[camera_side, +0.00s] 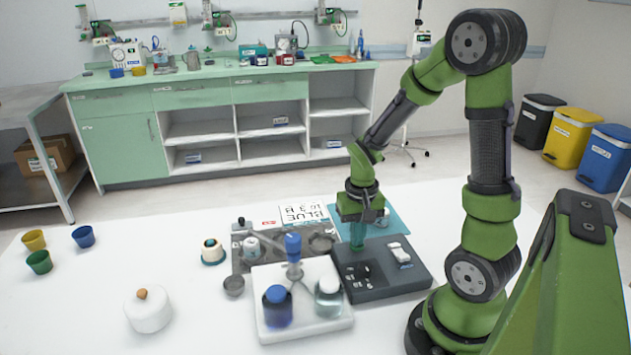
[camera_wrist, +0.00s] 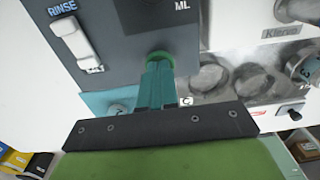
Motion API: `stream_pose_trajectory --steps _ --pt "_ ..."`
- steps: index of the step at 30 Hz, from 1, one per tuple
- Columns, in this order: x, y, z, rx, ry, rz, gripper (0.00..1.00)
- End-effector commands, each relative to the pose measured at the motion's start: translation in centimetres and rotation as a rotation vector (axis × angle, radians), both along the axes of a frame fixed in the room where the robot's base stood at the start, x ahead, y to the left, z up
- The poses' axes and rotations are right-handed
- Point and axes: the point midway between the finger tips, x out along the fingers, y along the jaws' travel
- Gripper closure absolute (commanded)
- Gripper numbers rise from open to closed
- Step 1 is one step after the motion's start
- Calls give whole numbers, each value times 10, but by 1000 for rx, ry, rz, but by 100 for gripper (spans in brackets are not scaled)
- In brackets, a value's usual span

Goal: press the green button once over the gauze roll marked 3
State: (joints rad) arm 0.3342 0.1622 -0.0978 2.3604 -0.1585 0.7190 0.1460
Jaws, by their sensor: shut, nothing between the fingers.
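My gripper (camera_side: 357,243) is shut and empty, pointing down over the dark grey control box (camera_side: 410,258). In the wrist view the teal fingers (camera_wrist: 158,66) end at the green button (camera_wrist: 160,56); only its rim shows around the tips. The tips look on or just above it; I cannot tell whether it is pressed. The side view hides the button behind the fingers. A small pale roll (camera_side: 251,246) stands on the metal tray (camera_side: 240,263). In the wrist view a roll (camera_wrist: 307,70) at the right edge carries a blurred mark, possibly a 3.
A white tray (camera_side: 310,328) with a blue bottle (camera_side: 277,305) and a clear bottle (camera_side: 329,297) stands beside the box. A white switch (camera_side: 399,252) is on the box. A white pot (camera_side: 149,312) and three coloured cups sit left. The table's front left is clear.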

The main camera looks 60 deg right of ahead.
Motion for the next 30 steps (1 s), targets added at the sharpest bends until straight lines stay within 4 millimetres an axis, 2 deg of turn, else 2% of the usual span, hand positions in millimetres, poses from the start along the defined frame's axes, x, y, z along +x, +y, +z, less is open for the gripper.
stream_pose_trajectory --steps 3,11,24,30 --pt "-1 0 -5 1 2 0 100" --pt "0 0 -4 1 1 0 100" --pt "0 0 21 -1 -1 -1 100" --pt "0 0 24 1 1 -1 100"
